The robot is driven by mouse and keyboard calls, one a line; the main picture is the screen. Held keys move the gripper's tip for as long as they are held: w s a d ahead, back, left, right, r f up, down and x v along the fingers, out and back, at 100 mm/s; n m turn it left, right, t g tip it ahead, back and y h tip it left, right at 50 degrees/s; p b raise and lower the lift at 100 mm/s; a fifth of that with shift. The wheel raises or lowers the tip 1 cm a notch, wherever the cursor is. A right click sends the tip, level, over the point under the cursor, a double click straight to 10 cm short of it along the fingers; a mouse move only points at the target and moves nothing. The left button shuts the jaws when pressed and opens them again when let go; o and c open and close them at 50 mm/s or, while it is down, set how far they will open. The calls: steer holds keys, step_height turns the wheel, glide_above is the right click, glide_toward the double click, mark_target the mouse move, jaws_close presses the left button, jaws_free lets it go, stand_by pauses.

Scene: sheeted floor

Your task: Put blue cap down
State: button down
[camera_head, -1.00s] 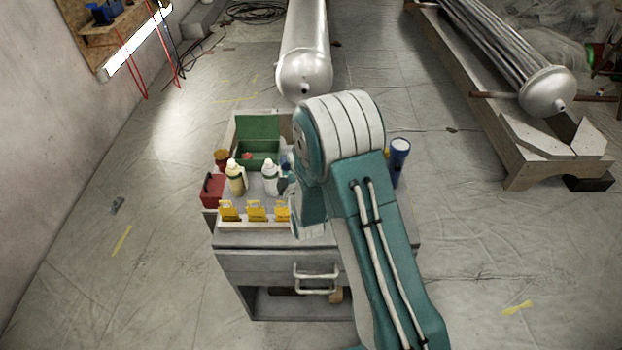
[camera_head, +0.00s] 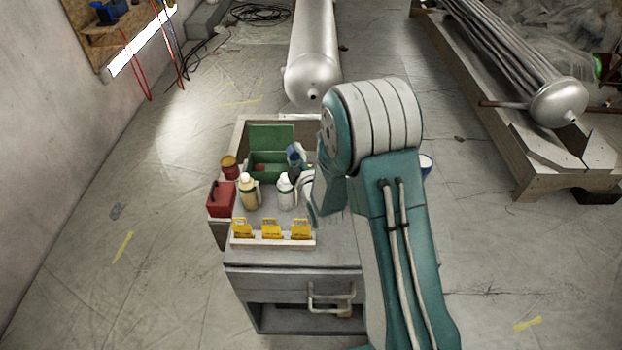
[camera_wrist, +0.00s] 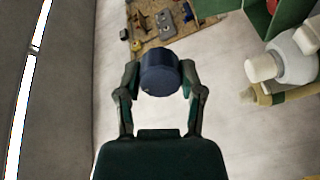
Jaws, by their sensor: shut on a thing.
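The dark blue cap (camera_wrist: 160,72) is between the two fingers of my gripper (camera_wrist: 160,80) in the wrist view, and the gripper is shut on it. The fingers press it from both sides, and it is held clear of any surface. In the head view my gripper (camera_head: 298,160) shows small and partly hidden by my arm, over the cart top near the green box and the white bottle. A small blue patch shows there, too small to make out well.
The grey cart (camera_head: 290,255) carries an open green box (camera_head: 270,140), a red box (camera_head: 221,199), a yellowish bottle (camera_head: 249,192), a white bottle (camera_head: 285,193) and yellow holders (camera_head: 271,229) along its front. A blue-and-white container (camera_head: 426,163) is mostly hidden behind my arm.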

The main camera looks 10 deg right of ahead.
steer(key=s+d+f, duration=0.1)
steer(key=d+f, duration=0.3)
steer(key=f, duration=0.4)
steer(key=shift+s, duration=0.25)
steer(key=shift+d, duration=0.1)
steer(key=shift+d+f, duration=0.15)
steer(key=shift+f, duration=0.2)
steer(key=shift+f, duration=0.2)
steer(key=shift+c, duration=1.1)
jaws_free()
